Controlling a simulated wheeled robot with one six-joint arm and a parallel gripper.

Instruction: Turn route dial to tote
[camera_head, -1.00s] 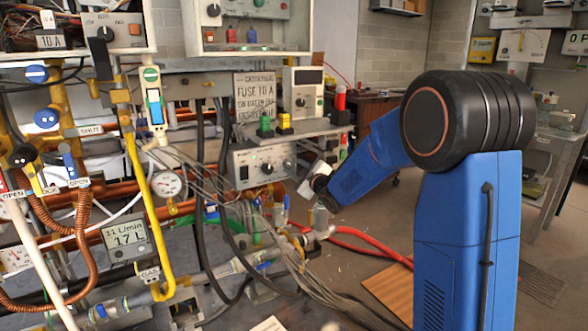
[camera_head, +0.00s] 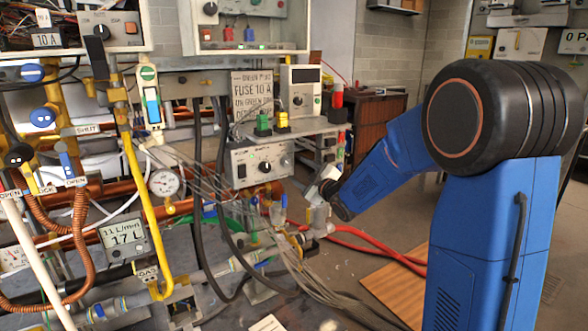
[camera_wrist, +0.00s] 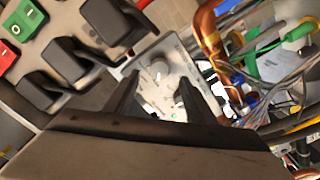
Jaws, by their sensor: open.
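A grey control box (camera_head: 262,162) stands under the shelf in the head view, with a dark dial (camera_head: 265,167) in the middle of its front and a paler knob to the right. Its lettering is too small to read, so I cannot confirm it is the route dial or find "tote". In the wrist view, a grey panel (camera_wrist: 181,60) with a round knob (camera_wrist: 160,69) lies beyond the fingers. My gripper (camera_wrist: 158,82) is open, fingers spread, with nothing visibly held between them. In the head view my wrist is right of the box; the fingertips are not clear.
Black blocks (camera_wrist: 112,22) crowd the left of the wrist view. Cables and copper pipes (camera_wrist: 208,35) lie on its right. In the head view, hanging dark hoses (camera_head: 222,150) pass left of the box and a red hose (camera_head: 375,249) runs below. The floor at right is more open.

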